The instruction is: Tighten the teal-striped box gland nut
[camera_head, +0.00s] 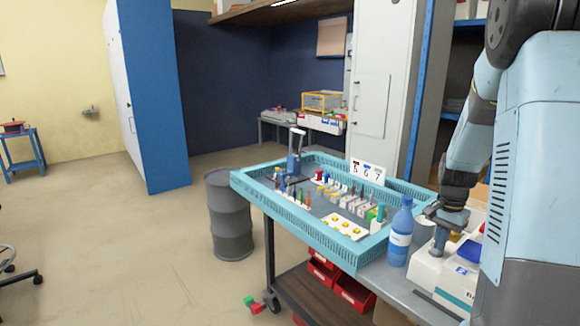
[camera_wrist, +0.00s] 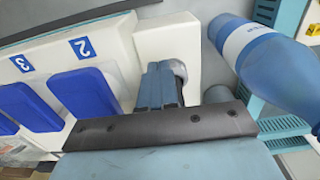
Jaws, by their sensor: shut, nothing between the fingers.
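A white box with a teal stripe (camera_head: 428,273) stands at the right end of the table in the head view. In the wrist view its white body (camera_wrist: 167,42) shows, with blue covers (camera_wrist: 83,90) marked by numbers 2 and 3. My gripper (camera_head: 437,247) points down at the near-left end of the box; in the wrist view its fingers (camera_wrist: 160,85) are together and empty. A grey rounded part (camera_wrist: 179,70) shows right beside the fingertips and is partly hidden by them. It may be the gland nut; I cannot tell whether the fingers touch it.
A blue bottle (camera_head: 400,233) stands close left of my gripper, also large in the wrist view (camera_wrist: 270,58). A grey cylinder (camera_wrist: 217,94) stands near it. A teal tray (camera_head: 335,246) with tools and small parts fills the table further left. A grey drum (camera_head: 230,220) stands on the floor.

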